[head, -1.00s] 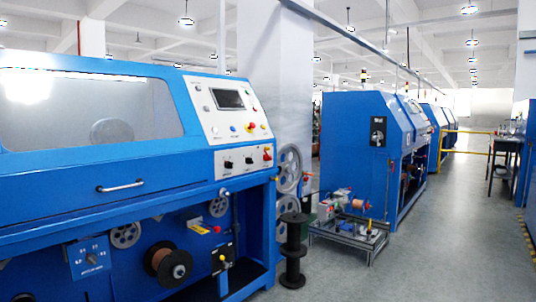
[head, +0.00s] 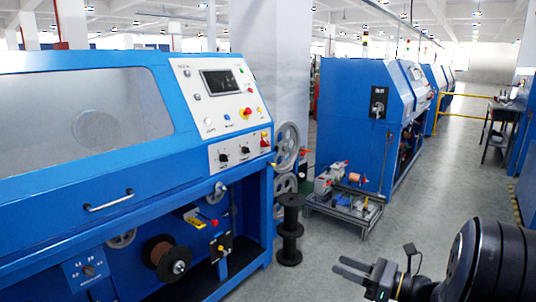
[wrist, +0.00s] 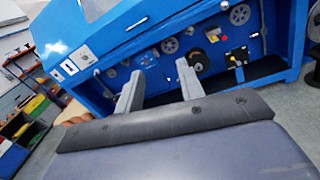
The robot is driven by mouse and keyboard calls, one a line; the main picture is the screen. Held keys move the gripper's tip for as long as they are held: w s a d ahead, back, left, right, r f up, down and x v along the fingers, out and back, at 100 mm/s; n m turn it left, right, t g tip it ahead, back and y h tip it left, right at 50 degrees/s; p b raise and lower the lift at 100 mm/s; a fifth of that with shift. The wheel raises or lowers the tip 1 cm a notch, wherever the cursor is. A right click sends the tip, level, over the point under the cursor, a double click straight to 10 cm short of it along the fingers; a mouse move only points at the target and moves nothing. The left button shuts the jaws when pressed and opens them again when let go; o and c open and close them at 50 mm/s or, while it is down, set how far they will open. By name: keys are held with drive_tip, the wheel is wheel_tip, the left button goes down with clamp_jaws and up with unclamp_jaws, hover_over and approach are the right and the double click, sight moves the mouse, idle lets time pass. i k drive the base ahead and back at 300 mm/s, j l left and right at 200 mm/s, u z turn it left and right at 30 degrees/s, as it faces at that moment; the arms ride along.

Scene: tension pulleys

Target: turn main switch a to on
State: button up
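A black rotary switch (head: 378,102) on a dark plate sits on the blue side wall of the second machine. A small label is above it, too small to read surely. Its handle looks upright, but its setting is unclear. Another red switch (head: 265,139) sits at the right end of the near machine's lower panel; I cannot tell which is main switch a. My gripper (head: 340,266) is at the lower right, in front of and below the second machine, well apart from both switches. In the wrist view my gripper (wrist: 158,69) has its fingers apart with nothing between them.
The near blue machine (head: 100,205) fills the left. Black spools (head: 289,228) and a low metal-framed cart (head: 343,207) stand on the floor before the second machine (head: 345,85). The grey aisle (head: 440,190) is free; a yellow rail (head: 462,113) lies farther back.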

sight(264, 143)
drive_tip(key=i+j, duration=0.1)
drive_tip(key=i, duration=0.4)
drive_tip(key=i+j+z, duration=0.1)
drive_tip(key=i, duration=0.4)
drive_tip(key=i+j, duration=0.1)
drive_tip(key=i, duration=0.4)
drive_tip(key=i+j, duration=0.15)
drive_tip(key=i, duration=0.35)
drive_tip(key=i+j+z, duration=0.1)
drive_tip(key=i, duration=0.4)
drive_tip(key=i+j, duration=0.2)
drive_tip(key=i, duration=0.3)
drive_tip(key=i+z, duration=0.05)
